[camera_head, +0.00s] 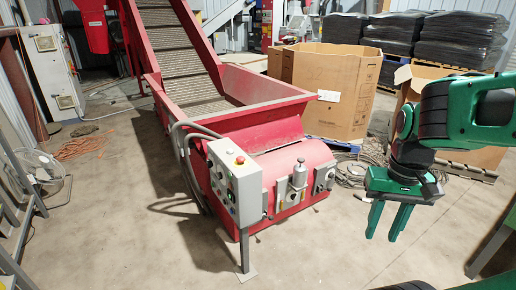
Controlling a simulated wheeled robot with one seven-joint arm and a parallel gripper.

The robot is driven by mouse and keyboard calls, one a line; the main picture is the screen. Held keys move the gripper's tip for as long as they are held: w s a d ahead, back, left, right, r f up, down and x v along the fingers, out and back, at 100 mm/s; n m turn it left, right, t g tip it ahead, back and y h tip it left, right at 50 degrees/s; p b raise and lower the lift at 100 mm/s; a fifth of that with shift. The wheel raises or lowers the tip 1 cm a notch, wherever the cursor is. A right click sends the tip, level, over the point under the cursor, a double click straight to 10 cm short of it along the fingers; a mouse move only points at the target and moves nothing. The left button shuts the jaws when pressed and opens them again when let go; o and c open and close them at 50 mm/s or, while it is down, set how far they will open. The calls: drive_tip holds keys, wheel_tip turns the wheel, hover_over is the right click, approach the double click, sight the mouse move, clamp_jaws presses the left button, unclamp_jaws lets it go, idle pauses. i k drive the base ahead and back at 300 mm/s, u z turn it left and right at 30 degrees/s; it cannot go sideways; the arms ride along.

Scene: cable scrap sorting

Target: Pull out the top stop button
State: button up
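A grey control box (233,186) stands on a post at the front of the red conveyor machine. A red round stop button (240,159) with a yellow base sits near its top; whether it is pressed in is too small to tell. Several smaller buttons are on the same front face. My green gripper (382,238) hangs at the right, pointing down, with a gap between its two fingers. It is open and empty, well to the right of the control box and apart from it.
The red conveyor hopper (238,105) rises behind the box. A silver fitting (299,174) stands on the machine's red front housing. Large cardboard boxes (326,80) and a cable coil (352,173) lie behind. The concrete floor (330,245) in front is clear.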

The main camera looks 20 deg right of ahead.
sight(240, 159)
drive_tip(key=u, duration=0.15)
drive_tip(key=i, duration=1.4)
drive_tip(key=u, duration=0.7)
